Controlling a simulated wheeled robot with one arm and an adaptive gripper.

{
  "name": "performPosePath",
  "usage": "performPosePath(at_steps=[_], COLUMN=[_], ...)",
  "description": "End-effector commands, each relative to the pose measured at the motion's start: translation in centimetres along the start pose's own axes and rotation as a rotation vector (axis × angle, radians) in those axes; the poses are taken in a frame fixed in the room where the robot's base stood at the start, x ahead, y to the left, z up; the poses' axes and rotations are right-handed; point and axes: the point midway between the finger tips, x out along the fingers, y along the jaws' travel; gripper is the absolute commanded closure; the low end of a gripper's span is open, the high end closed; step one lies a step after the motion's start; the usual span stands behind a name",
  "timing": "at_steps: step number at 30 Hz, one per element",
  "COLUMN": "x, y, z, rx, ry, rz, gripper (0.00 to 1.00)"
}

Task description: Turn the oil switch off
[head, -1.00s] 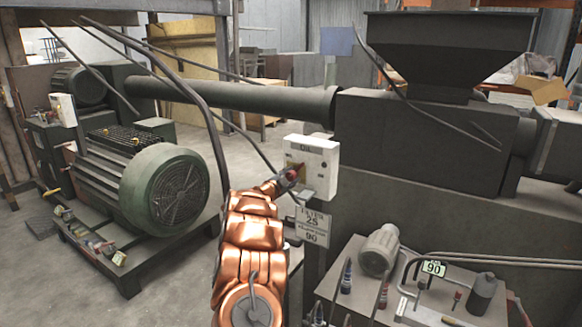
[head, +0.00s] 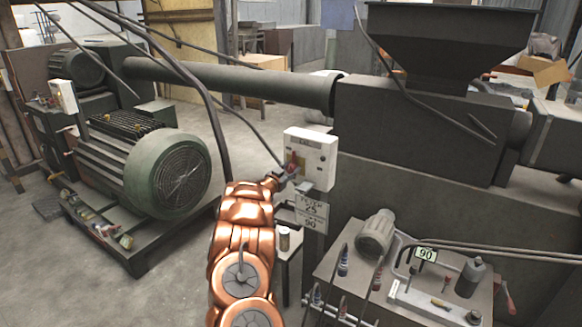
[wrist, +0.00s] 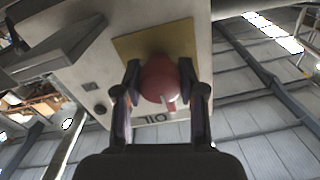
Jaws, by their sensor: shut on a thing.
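The oil switch is a red knob (wrist: 158,78) on a yellow plate (wrist: 125,45), fixed to a white box (head: 318,158) on a post. In the head view the red handle (head: 292,160) looks roughly upright. My gripper (head: 287,176) reaches up to the front of the box. In the wrist view my gripper (wrist: 160,88) has one finger on each side of the red knob and is shut on it. The "OIL" lettering shows upside down below the knob there. The fingers hide the knob's sides.
A grey sign (head: 310,212) hangs below the box. A bench with a small motor (head: 376,234) and levers stands at the lower right. A large green motor (head: 165,175) stands at the left. A black hopper machine (head: 425,130) fills the right. Open floor lies between motor and post.

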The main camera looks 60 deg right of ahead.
Motion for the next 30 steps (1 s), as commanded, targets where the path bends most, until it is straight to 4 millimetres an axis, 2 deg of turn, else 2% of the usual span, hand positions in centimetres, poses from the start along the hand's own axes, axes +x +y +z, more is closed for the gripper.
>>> performPosePath(at_steps=[14, 15, 22, 30], x=[-0.01, -0.01, 0.0, -0.01], y=[0.06, 0.06, 0.03, 0.01], z=[0.16, 0.15, 0.08, 0.04], rx=[-0.015, -0.015, -0.014, -0.013], ry=[-0.002, -0.002, -0.001, 0.0], rz=[0.001, 0.001, 0.001, 0.0], gripper=[0.95, 0.57, 0.34, 0.34])
